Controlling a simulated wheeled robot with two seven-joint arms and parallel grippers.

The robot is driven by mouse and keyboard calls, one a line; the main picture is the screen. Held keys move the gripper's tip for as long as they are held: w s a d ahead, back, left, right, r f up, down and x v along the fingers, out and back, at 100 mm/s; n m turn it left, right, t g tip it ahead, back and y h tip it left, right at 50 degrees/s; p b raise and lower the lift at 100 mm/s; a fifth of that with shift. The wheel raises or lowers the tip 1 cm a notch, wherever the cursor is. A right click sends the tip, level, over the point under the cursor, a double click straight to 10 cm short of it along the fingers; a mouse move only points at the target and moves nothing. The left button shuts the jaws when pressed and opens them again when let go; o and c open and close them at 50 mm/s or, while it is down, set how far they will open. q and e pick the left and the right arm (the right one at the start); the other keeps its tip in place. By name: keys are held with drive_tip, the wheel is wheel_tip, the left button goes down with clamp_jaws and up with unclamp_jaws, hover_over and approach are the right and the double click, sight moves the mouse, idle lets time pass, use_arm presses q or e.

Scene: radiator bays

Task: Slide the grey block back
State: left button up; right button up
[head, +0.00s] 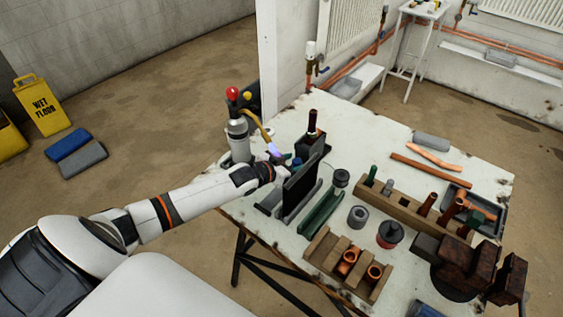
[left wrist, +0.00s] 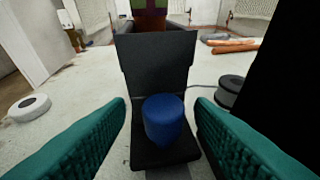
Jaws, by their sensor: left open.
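A dark grey block (head: 309,146) stands upright at the far end of a narrow dark fixture on the bench. In the left wrist view the grey block (left wrist: 155,62) rises behind a blue round knob (left wrist: 164,120), which sits on a low dark base (left wrist: 165,154). My left gripper (head: 284,163) is beside the fixture, partly hidden by a black upright panel (head: 300,186). Its teal fingers (left wrist: 162,117) are open, one on each side of the knob with gaps between. My right gripper is not visible.
A grey canister with a red knob (head: 238,135) stands left of the fixture. A green channel (head: 322,210), a wooden rack (head: 412,210), a notched wooden block (head: 325,252) and a rusty vise (head: 475,268) crowd the bench. Its far middle (head: 365,130) is clear.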

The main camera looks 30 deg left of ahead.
use_arm(q)
drive_tip(key=v, duration=1.1)
drive_tip(key=shift+s+d+b, duration=0.25)
drive_tip(key=shift+b, duration=0.05)
